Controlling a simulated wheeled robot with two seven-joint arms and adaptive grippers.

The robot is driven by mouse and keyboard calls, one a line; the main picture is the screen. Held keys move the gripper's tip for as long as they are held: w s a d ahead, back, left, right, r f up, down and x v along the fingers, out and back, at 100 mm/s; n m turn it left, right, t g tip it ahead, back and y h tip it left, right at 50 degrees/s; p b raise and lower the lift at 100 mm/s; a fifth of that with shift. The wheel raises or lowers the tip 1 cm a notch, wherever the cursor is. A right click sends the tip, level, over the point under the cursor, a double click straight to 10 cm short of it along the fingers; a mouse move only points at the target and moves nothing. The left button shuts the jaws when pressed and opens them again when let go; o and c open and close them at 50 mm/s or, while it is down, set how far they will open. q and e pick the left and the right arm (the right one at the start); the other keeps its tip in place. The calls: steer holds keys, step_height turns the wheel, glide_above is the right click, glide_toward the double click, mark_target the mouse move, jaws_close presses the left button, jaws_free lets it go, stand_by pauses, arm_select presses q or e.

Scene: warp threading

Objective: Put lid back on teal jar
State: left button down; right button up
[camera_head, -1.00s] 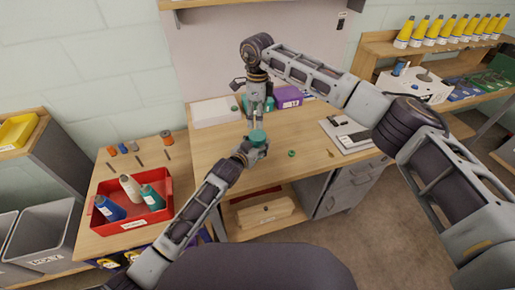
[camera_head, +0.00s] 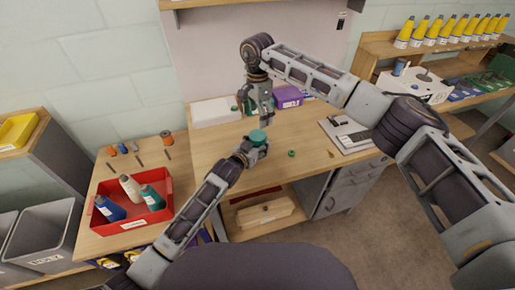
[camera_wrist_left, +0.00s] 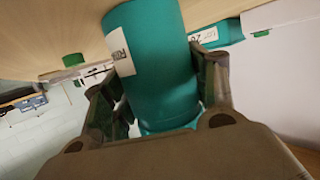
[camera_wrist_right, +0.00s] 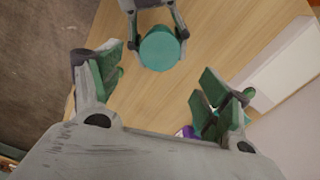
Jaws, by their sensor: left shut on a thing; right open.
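The teal jar (camera_head: 257,137) is held above the wooden workbench by my left gripper (camera_head: 250,149). The left wrist view shows its fingers on either side of the jar (camera_wrist_left: 155,65), which has a white label. From above, the right wrist view shows a flat, round teal top (camera_wrist_right: 160,50); I cannot tell whether it is a separate lid. My right gripper (camera_head: 264,114) is above and behind the jar. Its fingers are apart and empty in the right wrist view (camera_wrist_right: 160,90). A small green cap-like piece (camera_head: 291,153) lies on the bench, right of the jar.
A purple box (camera_head: 288,97) and white box (camera_head: 215,111) stand at the back. A red tray (camera_head: 166,212) with several bottles is at left. The bench's middle right is mostly clear.

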mark_target(258, 135)
steer(key=shift+n, duration=0.5)
steer(key=shift+f, duration=0.1)
steer(key=shift+f, duration=3.95)
steer(key=c, duration=1)
steer(key=shift+c, duration=0.2)
